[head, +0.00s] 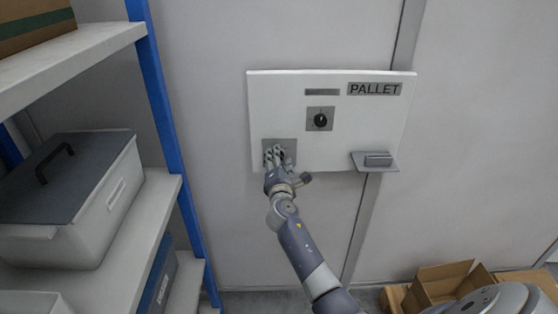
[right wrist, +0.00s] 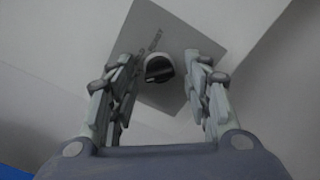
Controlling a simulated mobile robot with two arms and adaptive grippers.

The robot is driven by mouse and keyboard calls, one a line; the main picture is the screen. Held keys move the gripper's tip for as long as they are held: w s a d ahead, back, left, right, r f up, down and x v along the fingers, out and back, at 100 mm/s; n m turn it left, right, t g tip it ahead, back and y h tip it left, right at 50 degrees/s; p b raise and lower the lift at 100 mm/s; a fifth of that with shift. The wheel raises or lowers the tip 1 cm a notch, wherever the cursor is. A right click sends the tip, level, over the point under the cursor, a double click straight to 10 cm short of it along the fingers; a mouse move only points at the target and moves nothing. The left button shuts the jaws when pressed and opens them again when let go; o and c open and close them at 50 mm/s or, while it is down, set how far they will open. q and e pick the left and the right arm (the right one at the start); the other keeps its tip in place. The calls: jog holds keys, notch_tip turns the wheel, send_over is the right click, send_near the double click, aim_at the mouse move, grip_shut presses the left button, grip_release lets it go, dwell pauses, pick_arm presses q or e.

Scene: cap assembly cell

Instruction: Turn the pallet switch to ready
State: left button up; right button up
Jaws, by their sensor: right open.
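A white wall panel (head: 285,95) bears a sign reading PALLET (head: 374,89). A black rotary knob (head: 320,120) sits on a grey square plate near its middle. My right gripper (head: 277,153) is at a second grey plate at the panel's lower left and partly covers it. In the right wrist view the right gripper (right wrist: 160,95) is open, with its fingers on either side of a round dark knob (right wrist: 159,68) on a grey plate (right wrist: 185,35). The fingers look apart from the knob. No readable position marks show. My left gripper is out of view.
A small ledge with a grey block (head: 377,159) juts from the panel's lower right. A shelf rack with a blue post (head: 163,110) and a lidded grey bin (head: 75,215) stands at left. Open cardboard boxes (head: 440,283) lie low at right.

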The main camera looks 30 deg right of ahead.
jog(key=c, duration=1)
jog(key=shift+c, duration=0.2)
jog(key=shift+r+m+b, duration=0.15)
jog(key=shift+m+b, duration=4.25)
jog(key=shift+m, duration=4.6)
